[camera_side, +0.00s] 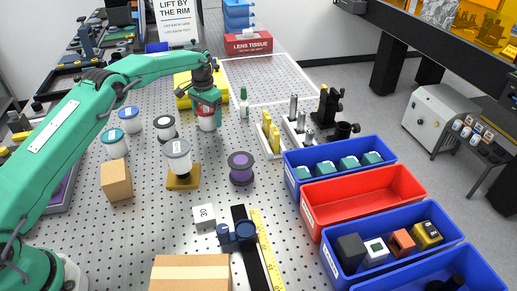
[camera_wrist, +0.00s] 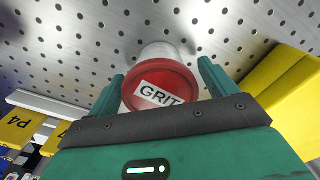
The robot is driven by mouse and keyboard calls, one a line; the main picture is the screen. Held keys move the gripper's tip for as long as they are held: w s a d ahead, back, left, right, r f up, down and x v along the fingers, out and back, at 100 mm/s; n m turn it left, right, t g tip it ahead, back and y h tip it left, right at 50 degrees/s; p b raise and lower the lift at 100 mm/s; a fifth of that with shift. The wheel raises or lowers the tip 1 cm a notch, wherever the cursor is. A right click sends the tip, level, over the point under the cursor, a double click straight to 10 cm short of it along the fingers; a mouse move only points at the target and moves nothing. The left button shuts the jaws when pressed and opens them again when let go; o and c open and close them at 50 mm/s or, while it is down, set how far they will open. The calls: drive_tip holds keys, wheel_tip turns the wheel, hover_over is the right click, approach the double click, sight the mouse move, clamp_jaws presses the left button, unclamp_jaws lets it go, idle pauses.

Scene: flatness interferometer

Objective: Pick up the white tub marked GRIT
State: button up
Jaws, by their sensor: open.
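The white tub marked GRIT (camera_wrist: 160,90) has a red lid with a white label, and it fills the middle of the wrist view. In the side view the tub (camera_side: 206,123) stands on the perforated table, partly hidden by my gripper (camera_side: 207,105). My gripper is open above the tub. In the wrist view its two teal fingers (camera_wrist: 161,83) are on either side of the lid, with the tub between them. Whether the fingers touch it cannot be told.
A yellow object (camera_side: 190,85) lies close behind the gripper. Tubs with blue (camera_side: 128,120), black (camera_side: 164,127), teal (camera_side: 114,144) and grey lids (camera_side: 178,157) stand to the left and front. A small bottle (camera_side: 244,103) stands to the right. An empty red bin (camera_side: 365,194) sits further right.

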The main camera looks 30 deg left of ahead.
sight(207, 109)
drive_tip(key=c, duration=1)
drive_tip(key=shift+c, duration=0.2)
drive_tip(key=shift+r, duration=0.2)
drive_tip(key=shift+w+r, duration=0.1)
drive_tip(key=shift+r, duration=1.65)
drive_tip(key=shift+d+r, duration=0.2)
drive_tip(key=shift+r, duration=0.1)
drive_tip(key=s+d+r, duration=0.5)
drive_tip(key=d+r, duration=0.1)
drive_tip(key=d, duration=0.4)
drive_tip(key=shift+r, duration=0.3)
drive_tip(key=shift+d, duration=0.1)
